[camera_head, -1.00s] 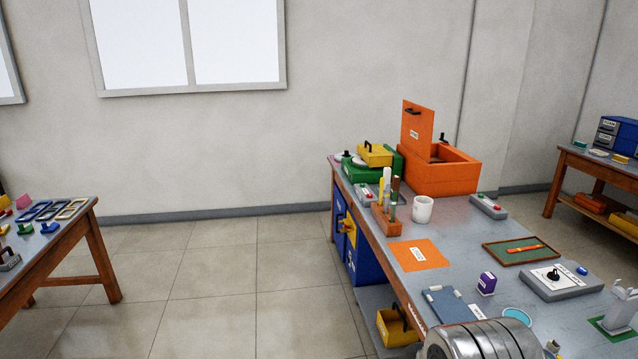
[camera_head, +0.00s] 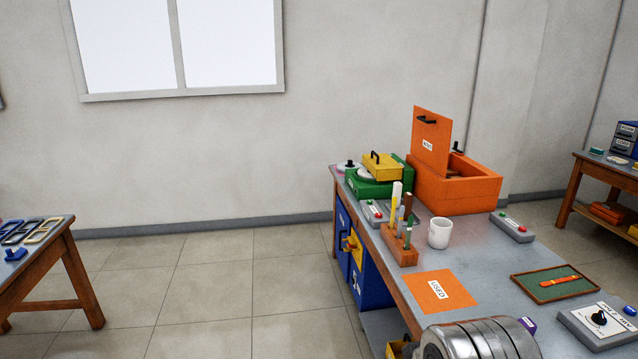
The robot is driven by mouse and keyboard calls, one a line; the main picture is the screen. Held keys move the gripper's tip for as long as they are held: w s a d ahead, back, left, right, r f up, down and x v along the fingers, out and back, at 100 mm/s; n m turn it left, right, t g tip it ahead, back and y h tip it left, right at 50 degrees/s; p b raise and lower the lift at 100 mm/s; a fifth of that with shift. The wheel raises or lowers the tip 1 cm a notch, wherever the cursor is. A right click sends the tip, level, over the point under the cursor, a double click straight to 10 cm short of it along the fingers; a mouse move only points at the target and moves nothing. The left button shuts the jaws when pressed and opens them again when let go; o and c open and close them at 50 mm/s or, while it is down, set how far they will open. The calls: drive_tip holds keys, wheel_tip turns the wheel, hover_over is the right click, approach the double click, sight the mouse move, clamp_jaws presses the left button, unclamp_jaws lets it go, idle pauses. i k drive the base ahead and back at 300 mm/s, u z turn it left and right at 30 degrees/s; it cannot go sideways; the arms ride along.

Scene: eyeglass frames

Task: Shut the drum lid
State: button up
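The drum is an orange box (camera_head: 470,194) at the far end of the workbench, against the wall side. Its orange lid (camera_head: 430,143) stands upright, open, with a dark handle near the top and a white label lower down. The box's inside is partly visible behind the lid. A rounded metallic part of my arm (camera_head: 478,340) shows at the bottom edge, well short of the box. My gripper's fingers are not in view.
A green unit with a yellow box (camera_head: 378,166) stands left of the orange box. A tool rack (camera_head: 399,249), a white mug (camera_head: 440,233) and a grey button box (camera_head: 512,227) stand in front. An orange mat (camera_head: 433,291) lies nearer.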

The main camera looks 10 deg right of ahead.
sight(432, 132)
drive_tip(key=i, duration=1.15)
drive_tip(key=z, duration=0.9)
drive_tip(key=k, duration=0.6)
drive_tip(key=u, duration=0.25)
drive_tip(key=i, duration=0.65)
drive_tip(key=u, duration=0.3)
